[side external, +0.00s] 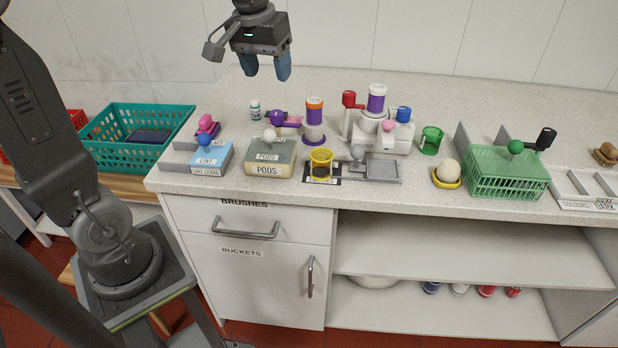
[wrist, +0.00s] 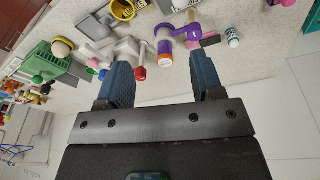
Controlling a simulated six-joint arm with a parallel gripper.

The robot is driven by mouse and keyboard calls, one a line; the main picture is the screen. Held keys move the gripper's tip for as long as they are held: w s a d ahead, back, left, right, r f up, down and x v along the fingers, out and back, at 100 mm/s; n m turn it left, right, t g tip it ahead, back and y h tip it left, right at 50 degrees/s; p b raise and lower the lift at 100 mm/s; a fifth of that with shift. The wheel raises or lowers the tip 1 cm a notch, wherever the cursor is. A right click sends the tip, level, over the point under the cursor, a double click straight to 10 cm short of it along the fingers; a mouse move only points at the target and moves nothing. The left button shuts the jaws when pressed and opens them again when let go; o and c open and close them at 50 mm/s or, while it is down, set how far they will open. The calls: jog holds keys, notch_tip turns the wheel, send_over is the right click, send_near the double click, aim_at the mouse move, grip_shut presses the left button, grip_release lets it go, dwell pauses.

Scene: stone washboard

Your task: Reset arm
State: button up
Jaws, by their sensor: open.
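My gripper (side external: 265,68) hangs in the air above the back of the counter, in front of the tiled wall. Its two blue fingers point down, stand apart and have nothing between them. In the wrist view my gripper (wrist: 158,85) also shows open and empty, with the countertop objects beyond the fingers. The stone countertop (side external: 420,188) lies below and apart from the fingers.
On the counter stand a purple-and-white container (side external: 314,120), a white dispenser (side external: 385,135), a PODS box (side external: 268,160), a LINT box (side external: 210,158), a yellow cup (side external: 321,160) and a green basket (side external: 507,172). A teal basket (side external: 133,140) is at left. Air around my gripper is clear.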

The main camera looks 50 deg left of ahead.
jog(key=s+d+f+m+t, duration=0.1)
jog(key=s+d+f+m, duration=0.1)
jog(key=s+d, duration=0.2)
jog(key=s+d+f+m+t, duration=0.2)
jog(key=s+d, duration=0.3)
jog(key=s, duration=0.6)
jog(key=shift+d+f+m+h, duration=0.25)
jog(key=shift+f+m+h, duration=0.05)
jog(key=shift+m, duration=0.5)
